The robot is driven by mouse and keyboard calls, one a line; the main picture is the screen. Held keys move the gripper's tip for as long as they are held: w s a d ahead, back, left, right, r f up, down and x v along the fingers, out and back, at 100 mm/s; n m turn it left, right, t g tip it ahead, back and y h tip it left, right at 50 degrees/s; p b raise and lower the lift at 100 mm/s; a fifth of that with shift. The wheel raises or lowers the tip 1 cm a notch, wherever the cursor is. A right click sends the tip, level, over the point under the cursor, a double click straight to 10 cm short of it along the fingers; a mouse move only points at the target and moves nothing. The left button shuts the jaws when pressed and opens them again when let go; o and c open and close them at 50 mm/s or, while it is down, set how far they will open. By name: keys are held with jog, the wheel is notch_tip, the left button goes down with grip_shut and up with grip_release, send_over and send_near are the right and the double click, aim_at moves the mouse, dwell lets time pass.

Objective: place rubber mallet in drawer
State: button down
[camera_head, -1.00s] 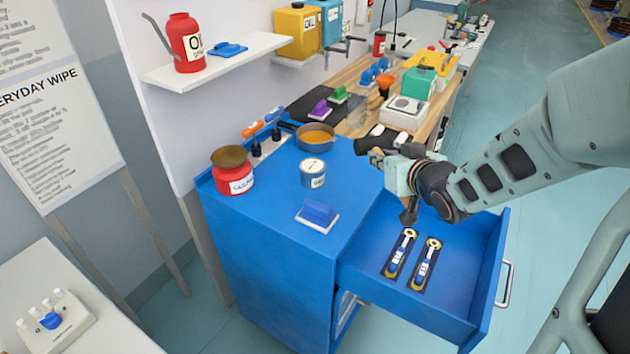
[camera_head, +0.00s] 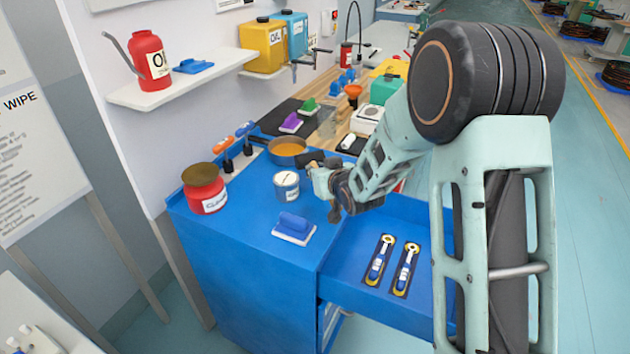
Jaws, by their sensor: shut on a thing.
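My gripper (camera_head: 322,170) is over the back right part of the blue cabinet top, near the open drawer. It is shut on the rubber mallet (camera_head: 308,159), whose dark head shows at the gripper's far left end. The rest of the mallet is hidden or hard to tell from the dark gripper parts. The blue drawer (camera_head: 342,262) is pulled out to the right of the cabinet. My arm hides the drawer's right part and handle.
A wooden bench (camera_head: 322,117) with several items stands behind. A shelf (camera_head: 190,83) hangs at left.

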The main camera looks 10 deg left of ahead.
jog(key=shift+w+a+f, duration=0.2)
jog(key=shift+w+f, duration=0.1)
notch_tip(320, 180, down, 3)
jog(key=shift+w+a+f, duration=0.1)
jog(key=shift+f, duration=0.05)
jog(key=shift+f, duration=0.25)
jog(key=c, duration=1.8)
grip_release()
jog(key=shift+c, duration=0.2)
jog(key=shift+r, duration=0.1)
